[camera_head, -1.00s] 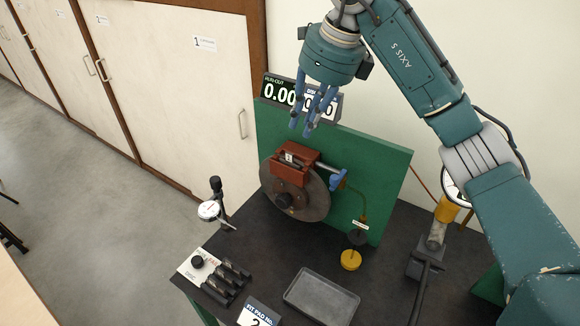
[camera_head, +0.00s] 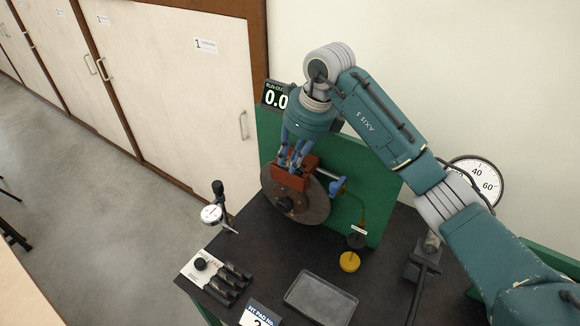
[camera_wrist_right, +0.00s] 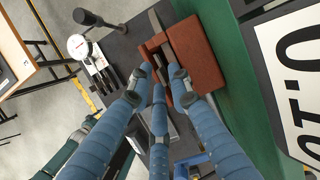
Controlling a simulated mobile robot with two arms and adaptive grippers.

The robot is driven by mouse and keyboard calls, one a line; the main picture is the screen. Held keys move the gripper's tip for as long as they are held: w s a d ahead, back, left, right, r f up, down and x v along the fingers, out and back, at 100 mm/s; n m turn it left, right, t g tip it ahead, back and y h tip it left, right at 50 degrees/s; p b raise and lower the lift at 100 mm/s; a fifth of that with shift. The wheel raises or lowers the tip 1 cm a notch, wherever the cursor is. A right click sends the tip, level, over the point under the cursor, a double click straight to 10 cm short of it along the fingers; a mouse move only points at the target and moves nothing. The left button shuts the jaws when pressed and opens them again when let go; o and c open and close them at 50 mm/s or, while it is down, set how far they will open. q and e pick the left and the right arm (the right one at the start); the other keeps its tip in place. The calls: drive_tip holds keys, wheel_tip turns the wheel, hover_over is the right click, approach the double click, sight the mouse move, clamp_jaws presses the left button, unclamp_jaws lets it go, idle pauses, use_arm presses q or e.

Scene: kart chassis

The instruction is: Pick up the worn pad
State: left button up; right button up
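The red-brown brake caliper (camera_head: 291,180) sits over the top of the grey disc (camera_head: 305,203) on the green upright board. In the right wrist view, the caliper (camera_wrist_right: 195,55) has an open slot with dark plates in it. One dark plate, apparently the worn pad (camera_wrist_right: 170,62), is partly covered by fingers. My right gripper (camera_head: 292,162) is down at the caliper's top. In the wrist view its blue fingers (camera_wrist_right: 161,80) stand apart around the slot, open. Whether they touch the pad cannot be told.
An empty grey tray (camera_head: 320,300) lies at the bench front. Several dark pads (camera_head: 231,278) stand in a rack left of it. A dial gauge (camera_head: 212,214) stands at the left edge. A yellow-topped pot (camera_head: 349,262) sits below the board. A run-out display (camera_head: 274,95) is behind.

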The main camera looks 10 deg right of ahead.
drive_tip(key=shift+f, duration=0.1)
drive_tip(key=shift+c, duration=0.5)
clamp_jaws()
drive_tip(key=shift+r, duration=0.2)
